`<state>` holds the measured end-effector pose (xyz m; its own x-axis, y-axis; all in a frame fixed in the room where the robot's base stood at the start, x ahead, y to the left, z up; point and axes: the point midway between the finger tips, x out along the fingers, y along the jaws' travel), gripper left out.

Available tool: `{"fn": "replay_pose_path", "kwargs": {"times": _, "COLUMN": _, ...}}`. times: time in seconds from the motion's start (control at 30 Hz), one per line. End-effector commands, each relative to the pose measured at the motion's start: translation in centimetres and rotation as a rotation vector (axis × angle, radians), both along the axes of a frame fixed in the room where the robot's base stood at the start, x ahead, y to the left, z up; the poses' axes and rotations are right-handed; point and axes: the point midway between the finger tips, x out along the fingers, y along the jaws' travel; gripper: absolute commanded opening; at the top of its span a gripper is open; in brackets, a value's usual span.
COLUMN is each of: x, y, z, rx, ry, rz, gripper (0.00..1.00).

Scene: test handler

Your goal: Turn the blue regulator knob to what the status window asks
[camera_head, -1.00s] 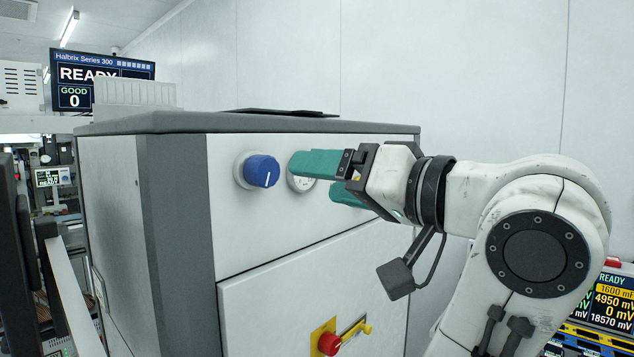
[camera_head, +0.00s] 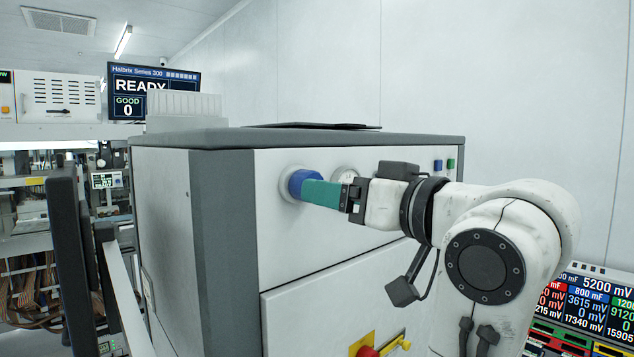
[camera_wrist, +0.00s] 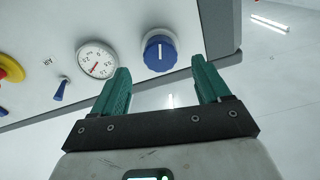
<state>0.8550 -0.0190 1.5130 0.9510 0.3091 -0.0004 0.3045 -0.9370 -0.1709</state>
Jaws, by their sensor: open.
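The blue regulator knob (camera_head: 298,180) sits on a white collar on the upper front panel of the grey-white cabinet. In the wrist view the knob (camera_wrist: 160,56) shows a white pointer line, roughly upright in the picture. My gripper (camera_head: 311,190) has teal fingers and is at the knob, partly covering it in the head view. A status display (camera_head: 152,90) behind the cabinet reads READY and GOOD 0, partly blocked.
A round gauge (camera_wrist: 97,62) with a red needle is beside the knob. A red knob on a yellow plate (camera_head: 365,348) is lower on the cabinet. Screens with millivolt readings (camera_head: 585,300) stand at right.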

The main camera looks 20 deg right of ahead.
Motion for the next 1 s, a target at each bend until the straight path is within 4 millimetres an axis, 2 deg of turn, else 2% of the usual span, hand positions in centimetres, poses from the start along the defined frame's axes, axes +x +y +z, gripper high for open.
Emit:
{"fn": "replay_pose_path", "kwargs": {"times": 0.1, "x": 2.0, "y": 0.7, "z": 0.1, "rx": 0.000, "ry": 0.005, "rz": 0.003, "gripper": 0.76}}
{"fn": "replay_pose_path", "kwargs": {"times": 0.3, "x": 4.3, "y": 1.4, "z": 0.1, "rx": 0.001, "ry": 0.002, "rz": 0.001, "gripper": 0.76}}
{"fn": "replay_pose_path", "kwargs": {"times": 0.7, "x": 5.1, "y": 1.6, "z": 0.0, "rx": 0.001, "ry": 0.000, "rz": 0.000, "gripper": 0.76}}
{"fn": "replay_pose_path", "kwargs": {"times": 0.77, "x": 5.1, "y": 1.6, "z": 0.0, "rx": 0.001, "ry": 0.000, "rz": 0.000, "gripper": 0.72}}
{"fn": "replay_pose_path", "kwargs": {"times": 1.0, "x": 5.0, "y": 1.6, "z": 0.0, "rx": 0.001, "ry": 0.000, "rz": 0.000, "gripper": 0.49}}
